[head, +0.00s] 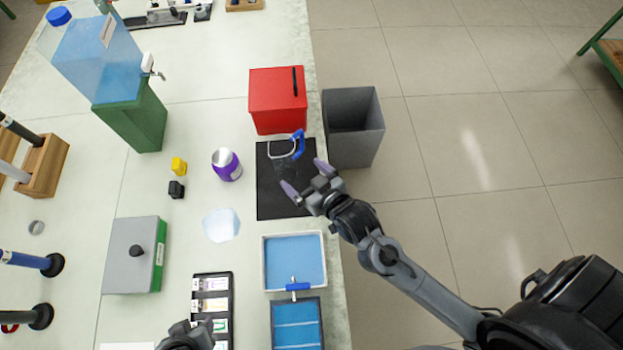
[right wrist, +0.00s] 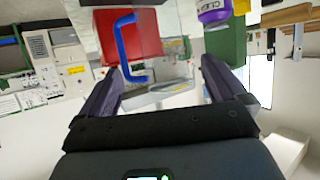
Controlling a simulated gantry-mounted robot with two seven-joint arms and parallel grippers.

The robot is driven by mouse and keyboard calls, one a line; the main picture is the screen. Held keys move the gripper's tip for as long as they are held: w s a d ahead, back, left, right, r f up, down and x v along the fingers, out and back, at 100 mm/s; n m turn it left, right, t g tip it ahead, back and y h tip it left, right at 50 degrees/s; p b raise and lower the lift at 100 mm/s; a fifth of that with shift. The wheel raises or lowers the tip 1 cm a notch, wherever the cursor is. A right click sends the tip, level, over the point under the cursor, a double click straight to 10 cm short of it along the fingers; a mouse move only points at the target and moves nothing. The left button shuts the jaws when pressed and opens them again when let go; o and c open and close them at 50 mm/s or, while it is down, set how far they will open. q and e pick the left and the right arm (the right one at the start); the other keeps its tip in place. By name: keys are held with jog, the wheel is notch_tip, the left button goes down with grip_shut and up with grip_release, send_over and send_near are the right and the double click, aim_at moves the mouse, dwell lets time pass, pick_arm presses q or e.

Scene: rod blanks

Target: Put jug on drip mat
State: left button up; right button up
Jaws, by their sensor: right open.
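The clear jug (head: 281,150) with a blue handle (head: 299,144) stands over the far part of the black drip mat (head: 272,199), close to the red box. I cannot tell whether its base touches the mat. My right gripper (head: 307,181) is open, with its purple fingertips apart, on the near side of the jug and above the mat's right part. In the right wrist view the jug (right wrist: 160,90) lies ahead between the open fingers, its blue handle (right wrist: 121,45) toward the left finger. My left gripper (head: 188,333) shows only partly at the bottom edge; its jaws are unclear.
A red box (head: 277,100) stands just beyond the mat, with a grey bin (head: 352,130) right of the table edge. A purple can (head: 227,165) is left of the mat. A blue-lined tray (head: 294,262) lies nearer. A water container (head: 95,55) sits on a green stand.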

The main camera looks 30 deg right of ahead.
jog(key=s+d+f+g, duration=0.2)
jog(key=s+g, duration=0.2)
jog(key=s, duration=0.4)
jog(key=s+d+f+g+h, duration=0.1)
jog(key=s+d+f+g, duration=0.1)
jog(key=s+g, duration=0.3)
jog(key=s+d, duration=0.1)
jog(key=s, duration=0.3)
jog(key=shift+n+g, duration=0.3)
jog(key=shift+n, duration=0.1)
